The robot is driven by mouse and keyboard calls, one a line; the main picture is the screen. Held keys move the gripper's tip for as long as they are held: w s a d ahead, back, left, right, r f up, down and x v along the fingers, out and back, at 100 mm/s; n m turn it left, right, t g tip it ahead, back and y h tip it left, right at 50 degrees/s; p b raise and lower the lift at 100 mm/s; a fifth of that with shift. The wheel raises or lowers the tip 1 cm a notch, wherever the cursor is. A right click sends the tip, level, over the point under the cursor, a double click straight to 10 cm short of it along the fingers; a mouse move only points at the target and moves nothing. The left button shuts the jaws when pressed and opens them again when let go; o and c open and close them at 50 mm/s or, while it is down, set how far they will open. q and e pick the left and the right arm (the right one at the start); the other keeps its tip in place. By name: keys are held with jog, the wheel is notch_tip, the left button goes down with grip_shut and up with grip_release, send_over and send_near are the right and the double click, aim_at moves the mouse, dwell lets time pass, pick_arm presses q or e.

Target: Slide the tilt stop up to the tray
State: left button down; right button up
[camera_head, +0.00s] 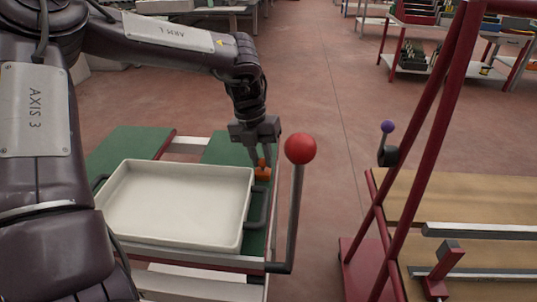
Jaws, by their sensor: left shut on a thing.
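A white tray (180,207) lies on the green-topped stand, with dark handles at its left and right ends. A small orange block, seemingly the tilt stop (263,174), sits at the tray's far right corner. Whether it touches the tray rim I cannot tell. My left gripper (261,163) points down and is shut on the orange block; its fingers hide part of it. My right gripper is not in view.
A grey lever with a red ball (300,149) rises at the stand's right front, close to my left gripper. A red-framed cart with wooden shelves (460,202) stands at right. Open red floor (325,100) lies behind and between them.

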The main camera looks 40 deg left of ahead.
pick_arm(q)
jog(key=c, duration=1.2)
grip_release()
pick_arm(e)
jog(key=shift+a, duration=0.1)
pick_arm(q)
jog(key=shift+a+r, duration=0.1)
jog(key=shift+r, duration=0.1)
notch_tip(320, 180, up, 7)
jog(key=a, duration=0.1)
jog(key=shift+s+a+p, duration=0.15)
jog(key=shift+s+p, duration=0.05)
jog(key=shift+p, duration=0.2)
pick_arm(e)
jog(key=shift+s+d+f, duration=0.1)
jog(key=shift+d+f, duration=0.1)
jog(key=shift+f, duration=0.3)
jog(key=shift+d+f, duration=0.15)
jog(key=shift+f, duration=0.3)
pick_arm(q)
jog(key=shift+r, duration=0.1)
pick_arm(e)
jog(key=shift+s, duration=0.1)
